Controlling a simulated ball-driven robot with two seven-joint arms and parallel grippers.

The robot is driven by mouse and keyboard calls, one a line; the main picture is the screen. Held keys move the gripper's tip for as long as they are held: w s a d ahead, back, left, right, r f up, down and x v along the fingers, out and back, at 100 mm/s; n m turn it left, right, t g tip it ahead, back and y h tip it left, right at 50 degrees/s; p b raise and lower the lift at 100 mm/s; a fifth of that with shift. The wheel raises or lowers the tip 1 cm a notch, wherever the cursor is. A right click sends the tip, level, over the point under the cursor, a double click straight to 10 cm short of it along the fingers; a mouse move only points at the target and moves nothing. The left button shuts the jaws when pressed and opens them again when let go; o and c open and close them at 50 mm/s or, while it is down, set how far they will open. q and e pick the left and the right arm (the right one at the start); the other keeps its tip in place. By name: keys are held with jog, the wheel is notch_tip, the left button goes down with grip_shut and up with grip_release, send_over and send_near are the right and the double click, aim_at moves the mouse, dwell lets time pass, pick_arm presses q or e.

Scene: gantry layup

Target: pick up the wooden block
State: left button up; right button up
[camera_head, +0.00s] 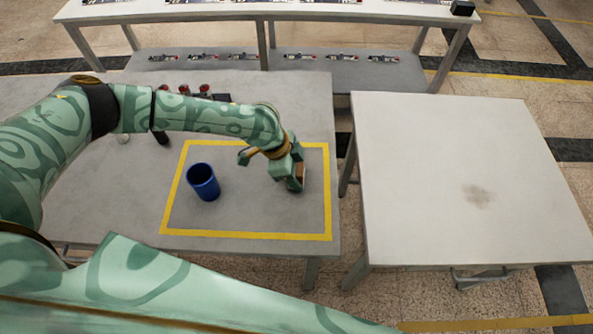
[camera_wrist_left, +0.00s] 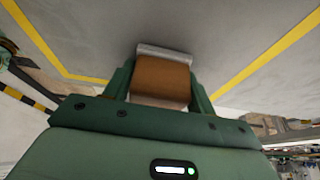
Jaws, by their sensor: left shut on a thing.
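The wooden block (camera_wrist_left: 162,77) is brown with pale ends and sits between the fingers of my left gripper (camera_wrist_left: 160,88) in the left wrist view. In the head view, my left gripper (camera_head: 296,181) points down at the right part of the yellow-taped area and is shut on the block. Only a small brown part of the block (camera_head: 300,172) shows there beside the fingers. I cannot tell whether the block touches the table. My right gripper is not in view.
A blue cup (camera_head: 203,182) stands in the left part of the taped area on the grey table (camera_head: 250,220). Several small dark and red items stand behind my left arm. A bare pale table (camera_head: 450,150) with a stain stands at the right, across a gap.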

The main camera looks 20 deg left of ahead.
pick_arm(q)
jog(key=shift+r, duration=0.6)
jog(key=s+d+r+p, duration=0.1)
jog(key=s+r+p, duration=0.6)
jog(key=s+r, duration=0.4)
jog(key=s, duration=0.3)
jog(key=shift+d+r, duration=0.35)
jog(key=shift+r, duration=0.05)
